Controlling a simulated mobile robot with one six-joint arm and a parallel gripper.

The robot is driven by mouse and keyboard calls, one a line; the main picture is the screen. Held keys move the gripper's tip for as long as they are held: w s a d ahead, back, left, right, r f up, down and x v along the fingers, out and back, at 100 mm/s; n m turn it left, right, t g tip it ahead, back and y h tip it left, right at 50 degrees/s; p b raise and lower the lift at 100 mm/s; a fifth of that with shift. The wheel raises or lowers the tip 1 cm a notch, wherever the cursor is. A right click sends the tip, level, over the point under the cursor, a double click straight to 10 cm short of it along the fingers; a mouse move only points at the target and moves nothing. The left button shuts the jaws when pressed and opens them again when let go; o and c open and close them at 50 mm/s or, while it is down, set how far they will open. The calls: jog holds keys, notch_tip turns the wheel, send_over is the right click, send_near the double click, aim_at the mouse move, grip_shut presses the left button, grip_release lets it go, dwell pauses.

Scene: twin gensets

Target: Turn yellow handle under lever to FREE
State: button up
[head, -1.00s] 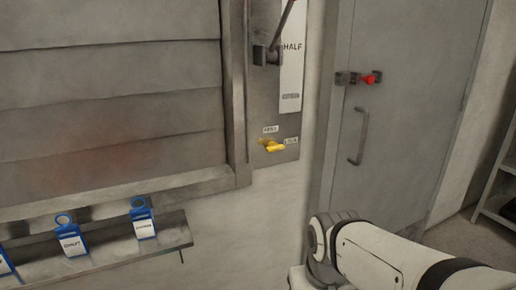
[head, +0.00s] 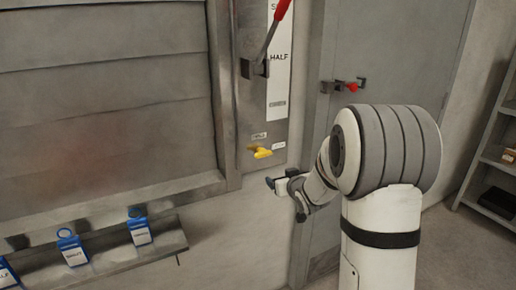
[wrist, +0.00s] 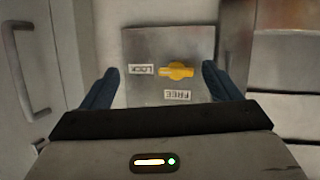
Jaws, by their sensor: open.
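The yellow handle (head: 260,152) sits low on the grey metal plate, below the red-gripped lever (head: 270,40). In the wrist view, the handle (wrist: 177,70) lies horizontal and points toward the LOCK label (wrist: 141,69). The FREE label (wrist: 178,95) is at right angles to it; this view is upside down. My gripper (head: 279,184) is in front of the wall, just below and right of the handle in the head view. In the wrist view, my open gripper (wrist: 158,70) has its dark blue fingers on either side of the handle, apart from it and with nothing between them.
A grey door (head: 390,90) with a red-knobbed latch (head: 350,87) stands to the right. A ledge (head: 110,262) with blue tags (head: 139,228) runs along the lower left. Shelves (head: 492,160) stand at the far right. The plate around the handle is clear.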

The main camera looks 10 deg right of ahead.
aim_at(265, 156)
jog(key=w+a+t+y+p, duration=0.1)
jog(key=w, duration=0.3)
jog(key=w+a+r+n+t+y+p, duration=0.1)
jog(key=w, duration=0.3)
jog(key=w+a+t+y+p, duration=0.1)
jog(key=w+a+y, duration=0.1)
jog(key=w, duration=0.2)
jog(key=shift+w+r+n+p, duration=0.15)
jog(key=shift+w+n+p, duration=0.05)
jog(key=shift+n+p, duration=0.15)
jog(key=shift+c, duration=0.3)
